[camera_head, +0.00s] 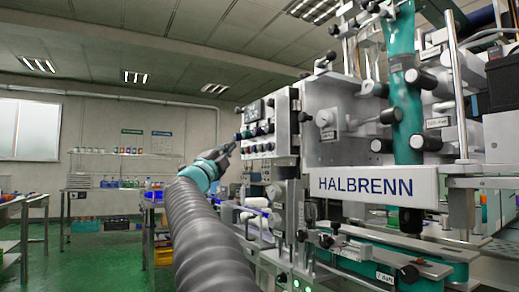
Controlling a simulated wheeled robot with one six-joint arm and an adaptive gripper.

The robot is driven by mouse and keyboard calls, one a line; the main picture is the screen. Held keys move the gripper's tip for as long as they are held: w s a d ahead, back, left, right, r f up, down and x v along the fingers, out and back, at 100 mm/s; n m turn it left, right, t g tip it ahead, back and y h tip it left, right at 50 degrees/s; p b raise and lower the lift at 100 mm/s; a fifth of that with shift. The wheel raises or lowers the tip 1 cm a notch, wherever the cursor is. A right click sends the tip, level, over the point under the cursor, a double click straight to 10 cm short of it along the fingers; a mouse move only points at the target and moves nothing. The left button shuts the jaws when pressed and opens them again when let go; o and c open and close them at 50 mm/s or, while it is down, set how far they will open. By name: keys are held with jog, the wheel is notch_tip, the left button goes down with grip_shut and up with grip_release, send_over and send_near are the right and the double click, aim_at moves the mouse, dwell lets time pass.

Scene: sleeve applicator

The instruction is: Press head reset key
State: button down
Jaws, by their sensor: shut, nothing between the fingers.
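The sleeve applicator (355,125) fills the right half of the view, with a HALBRENN nameplate (365,187) across its front. Its control panel (268,126) carries rows of small dark, blue and red keys and faces left. I cannot read the key labels, so I cannot tell which one is the head reset key. My arm reaches up from the bottom, and my gripper (231,147) is at its far end, shut and empty, just left of the panel's lower part. It is small here, and I cannot tell whether it touches a key.
Rollers and clamps (258,203) stick out below the panel, right of my arm. A yellow bin (163,256) and a bench with bottles (152,188) stand behind my arm. Shelving (125,165) lines the back wall.

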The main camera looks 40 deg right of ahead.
jog(key=s+d, duration=0.1)
jog(key=d, duration=0.5)
jog(key=shift+s, duration=0.25)
jog(key=shift+d, duration=0.2)
dwell(1.1)
jog(key=shift+s+d, duration=0.1)
jog(key=shift+d, duration=0.2)
jog(key=shift+s+d, duration=0.1)
jog(key=shift+d, duration=0.3)
dwell(0.8)
jog(key=shift+a, duration=0.1)
jog(key=shift+w+a, duration=0.2)
jog(key=shift+a, duration=0.5)
jog(key=shift+w+a, duration=0.2)
jog(key=shift+a, duration=0.6)
jog(key=shift+w+a, duration=0.2)
jog(key=shift+a, duration=0.65)
jog(key=shift+w+a, duration=0.2)
jog(key=shift+a, duration=0.6)
